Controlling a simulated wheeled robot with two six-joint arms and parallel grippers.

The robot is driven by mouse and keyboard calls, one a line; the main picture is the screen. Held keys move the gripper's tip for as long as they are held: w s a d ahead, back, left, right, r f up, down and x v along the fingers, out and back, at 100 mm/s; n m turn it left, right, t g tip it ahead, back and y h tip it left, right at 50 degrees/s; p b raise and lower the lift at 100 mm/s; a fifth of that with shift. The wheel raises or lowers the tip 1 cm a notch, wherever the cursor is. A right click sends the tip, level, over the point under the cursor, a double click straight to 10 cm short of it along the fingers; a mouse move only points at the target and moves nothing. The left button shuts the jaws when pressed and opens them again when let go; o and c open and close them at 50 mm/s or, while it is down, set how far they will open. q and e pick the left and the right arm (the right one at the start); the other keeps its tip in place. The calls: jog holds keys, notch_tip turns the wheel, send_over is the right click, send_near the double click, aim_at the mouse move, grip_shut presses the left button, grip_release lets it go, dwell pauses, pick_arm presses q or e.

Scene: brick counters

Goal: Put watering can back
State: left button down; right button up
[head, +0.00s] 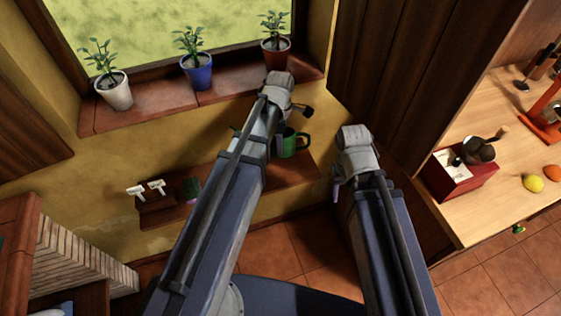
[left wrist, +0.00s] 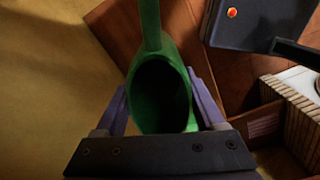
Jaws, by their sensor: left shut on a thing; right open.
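The green watering can (head: 293,144) shows at the right end of the low wooden wall shelf (head: 225,185), partly hidden by my left arm. My left gripper (head: 277,146) is shut on it. In the left wrist view the can (left wrist: 162,95) stands between the purple fingers, with its dark opening facing the camera and its green spout or handle pointing up the picture. I cannot tell whether it touches the shelf or hangs just above it. My right gripper (head: 337,190) is open, below and right of the can, apart from it; its fingers are mostly hidden.
Potted plants in white (head: 115,92), blue (head: 197,72) and brown (head: 276,53) pots line the windowsill above. A dark wooden panel (head: 385,75) and a counter (head: 480,195) stand right.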

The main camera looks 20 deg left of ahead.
pick_arm(q)
jog(key=shift+f+b, duration=3.75)
jog(key=shift+f, duration=0.5)
jog(key=shift+f, duration=0.2)
grip_release()
jog(key=shift+r, duration=0.1)
notch_tip(320, 180, up, 12)
jog(key=p, duration=1.2)
jog(key=shift+r, duration=0.2)
jog(key=shift+f, duration=0.1)
